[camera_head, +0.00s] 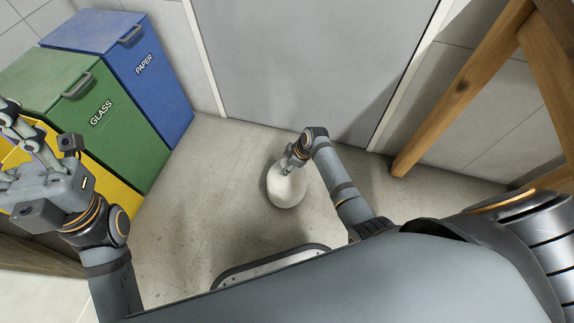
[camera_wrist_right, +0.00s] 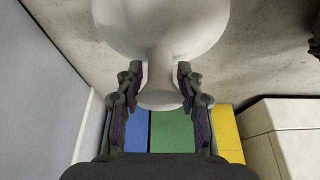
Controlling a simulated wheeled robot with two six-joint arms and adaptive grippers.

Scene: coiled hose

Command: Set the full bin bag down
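The full bin bag (camera_head: 287,188) is a pale, rounded sack with a narrow neck, upright on the concrete floor as far as I can tell. My right gripper (camera_head: 288,171) is at its top. In the right wrist view, the bag (camera_wrist_right: 160,25) fills the top and its flared neck end lies between the fingers of the right gripper (camera_wrist_right: 160,72). The fingers stand apart, with a thin gap showing on each side of the neck. My left gripper (camera_head: 12,145) is open and empty at the left edge, in front of the bins.
A blue PAPER bin (camera_head: 150,85), a green GLASS bin (camera_head: 115,135) and a yellow bin (camera_head: 110,190) stand along the left. A grey door (camera_head: 310,60) is behind the bag. A wooden frame (camera_head: 460,90) stands at the right. Floor around the bag is clear.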

